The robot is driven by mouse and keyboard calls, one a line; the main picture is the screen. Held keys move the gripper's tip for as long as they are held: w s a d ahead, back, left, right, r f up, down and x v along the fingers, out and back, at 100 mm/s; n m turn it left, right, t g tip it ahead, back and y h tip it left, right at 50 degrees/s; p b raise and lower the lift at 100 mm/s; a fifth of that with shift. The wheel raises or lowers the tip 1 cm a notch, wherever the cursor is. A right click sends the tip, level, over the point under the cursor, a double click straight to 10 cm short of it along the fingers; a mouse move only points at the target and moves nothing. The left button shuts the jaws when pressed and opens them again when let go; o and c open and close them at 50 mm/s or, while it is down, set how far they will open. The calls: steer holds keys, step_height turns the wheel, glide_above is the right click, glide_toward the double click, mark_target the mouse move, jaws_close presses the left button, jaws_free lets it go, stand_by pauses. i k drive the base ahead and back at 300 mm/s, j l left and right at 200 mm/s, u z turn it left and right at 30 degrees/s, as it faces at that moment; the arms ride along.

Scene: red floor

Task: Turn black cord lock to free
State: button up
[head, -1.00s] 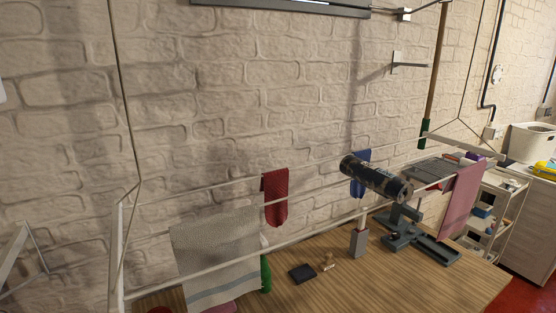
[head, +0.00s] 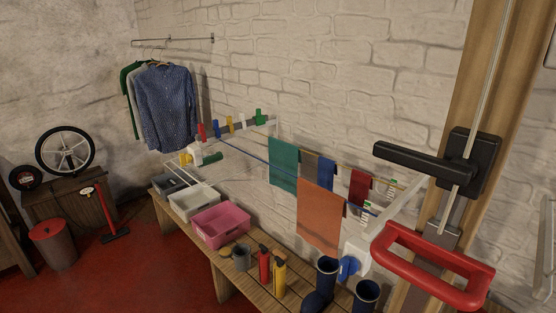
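The black cord lock (head: 473,163) is mounted on a wooden post at the right of the head view. Its long black lever (head: 420,160) points to the left, roughly level and tilted slightly down toward its plate. A pale cord (head: 490,75) runs down the post and passes at the lock. Below the lock is a red loop-shaped handle (head: 433,268), in front of the post. My gripper is not in view, and nothing is seen touching the lock.
A wooden bench (head: 225,260) holds a pink bin (head: 220,226), a white bin (head: 194,204), bottles and dark blue boots. Above it hangs a drying rack with an orange cloth (head: 320,216). Red floor (head: 130,265) lies open at the left.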

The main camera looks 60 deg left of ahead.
mark_target(460, 171)
steer(key=u, duration=0.4)
steer(key=j+u, duration=0.15)
steer(key=u, duration=0.25)
steer(key=j+u, duration=0.1)
steer(key=u, duration=0.3)
steer(key=j+u, duration=0.1)
steer(key=u, duration=0.3)
steer(key=k, duration=0.05)
